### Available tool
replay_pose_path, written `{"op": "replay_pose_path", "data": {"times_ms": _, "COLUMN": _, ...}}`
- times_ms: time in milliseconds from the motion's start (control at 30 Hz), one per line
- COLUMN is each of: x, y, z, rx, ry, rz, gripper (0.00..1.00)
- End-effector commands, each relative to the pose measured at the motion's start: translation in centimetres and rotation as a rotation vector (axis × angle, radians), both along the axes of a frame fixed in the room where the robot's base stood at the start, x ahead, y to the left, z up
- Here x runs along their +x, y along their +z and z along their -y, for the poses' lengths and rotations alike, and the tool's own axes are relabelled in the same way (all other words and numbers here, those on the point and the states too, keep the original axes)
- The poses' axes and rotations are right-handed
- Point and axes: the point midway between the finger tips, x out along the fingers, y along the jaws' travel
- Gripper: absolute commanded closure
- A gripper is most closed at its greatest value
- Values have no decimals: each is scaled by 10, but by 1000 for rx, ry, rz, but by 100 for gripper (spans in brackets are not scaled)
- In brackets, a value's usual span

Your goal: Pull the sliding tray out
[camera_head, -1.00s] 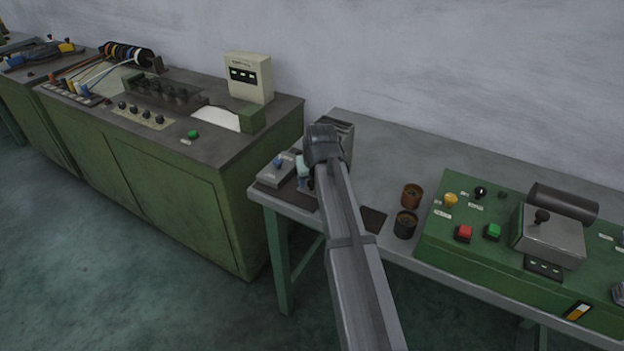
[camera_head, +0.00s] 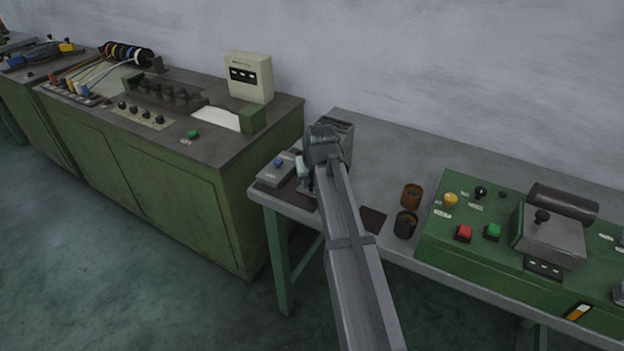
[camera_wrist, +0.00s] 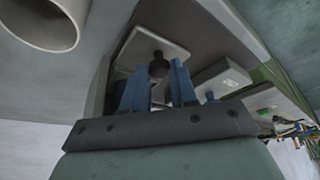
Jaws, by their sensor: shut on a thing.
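My gripper (camera_wrist: 157,88) has two blue fingers. In the wrist view they stand on either side of a dark round knob (camera_wrist: 158,66) and are shut on it. The knob sits in front of a pale grey plate (camera_wrist: 160,42), which looks like the sliding tray. In the head view my gripper (camera_head: 304,172) is low over the left end of the grey bench. My wrist and arm hide the knob and most of the tray there, so how far the tray is out cannot be told.
A grey box with a blue knob (camera_head: 278,164) stands just left of my gripper. A slotted grey housing (camera_head: 343,130) is behind my wrist. Two cups, brown (camera_head: 412,194) and black (camera_head: 405,224), and a green control machine (camera_head: 455,245) are to the right. A green cabinet (camera_head: 245,190) stands left.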

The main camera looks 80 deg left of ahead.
Motion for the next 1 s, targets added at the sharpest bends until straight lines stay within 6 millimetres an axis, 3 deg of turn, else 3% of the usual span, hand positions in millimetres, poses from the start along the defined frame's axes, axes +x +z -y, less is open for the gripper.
{"op": "replay_pose_path", "data": {"times_ms": 433, "x": -72, "y": -1, "z": 74, "rx": 0, "ry": 4, "rz": -2, "gripper": 100}}
{"op": "replay_pose_path", "data": {"times_ms": 800, "x": -81, "y": -1, "z": 81, "rx": -4, "ry": 2, "rz": -5, "gripper": 100}}
{"op": "replay_pose_path", "data": {"times_ms": 833, "x": -81, "y": -1, "z": 81, "rx": -5, "ry": 2, "rz": -6, "gripper": 71}}
{"op": "replay_pose_path", "data": {"times_ms": 1000, "x": -81, "y": 0, "z": 80, "rx": -4, "ry": 2, "rz": -5, "gripper": 55}}
